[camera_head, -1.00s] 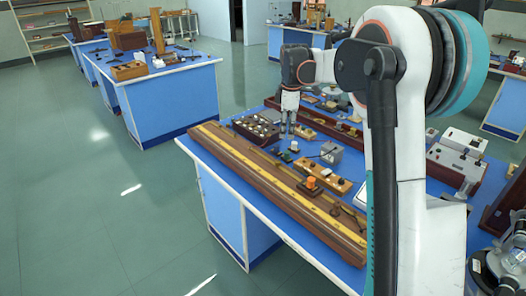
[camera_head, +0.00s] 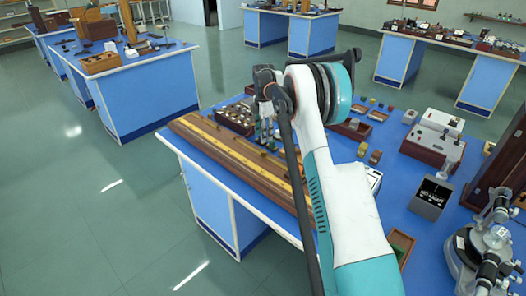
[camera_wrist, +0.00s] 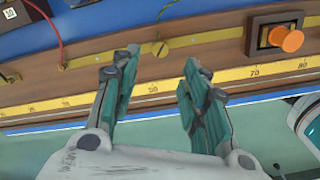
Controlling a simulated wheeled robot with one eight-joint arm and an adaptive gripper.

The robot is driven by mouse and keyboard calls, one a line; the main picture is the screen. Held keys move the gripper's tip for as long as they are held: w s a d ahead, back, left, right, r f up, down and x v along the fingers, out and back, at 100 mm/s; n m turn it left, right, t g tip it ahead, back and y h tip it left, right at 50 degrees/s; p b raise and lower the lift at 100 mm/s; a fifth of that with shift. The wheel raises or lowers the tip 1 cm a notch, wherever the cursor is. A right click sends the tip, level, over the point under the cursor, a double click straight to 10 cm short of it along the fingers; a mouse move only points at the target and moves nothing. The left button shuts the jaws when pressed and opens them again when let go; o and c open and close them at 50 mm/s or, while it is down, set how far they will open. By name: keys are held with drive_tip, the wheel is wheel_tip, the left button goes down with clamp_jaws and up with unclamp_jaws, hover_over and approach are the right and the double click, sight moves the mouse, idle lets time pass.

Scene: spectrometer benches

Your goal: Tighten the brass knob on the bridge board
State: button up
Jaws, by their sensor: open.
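The bridge board (camera_head: 232,155) is a long brown wooden board with a yellow scale along it, on the near edge of the blue bench. In the wrist view the board (camera_wrist: 228,48) runs across the picture. A small brass knob (camera_wrist: 160,48) sits on it, beyond the fingertips and between their lines. A second brass fitting (camera_wrist: 9,78) shows at the left edge. My gripper (camera_wrist: 160,68) is open, with two green-grey fingers apart and nothing between them. In the head view my gripper (camera_head: 267,133) is small over the bench, and the knob cannot be made out.
An orange knob (camera_wrist: 286,39) on a wooden block stands right of the brass knob. A red wire (camera_wrist: 52,30) meets the board at left. A dark box of terminals (camera_head: 236,121) is behind the board. Instruments (camera_head: 437,135) crowd the bench's right side; floor at left is clear.

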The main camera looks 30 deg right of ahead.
sight(264, 151)
wheel_tip(264, 151, down, 9)
drive_tip(key=shift+r+b, duration=0.1)
drive_tip(key=shift+b, duration=0.9)
drive_tip(key=shift+c, duration=0.2)
clamp_jaws()
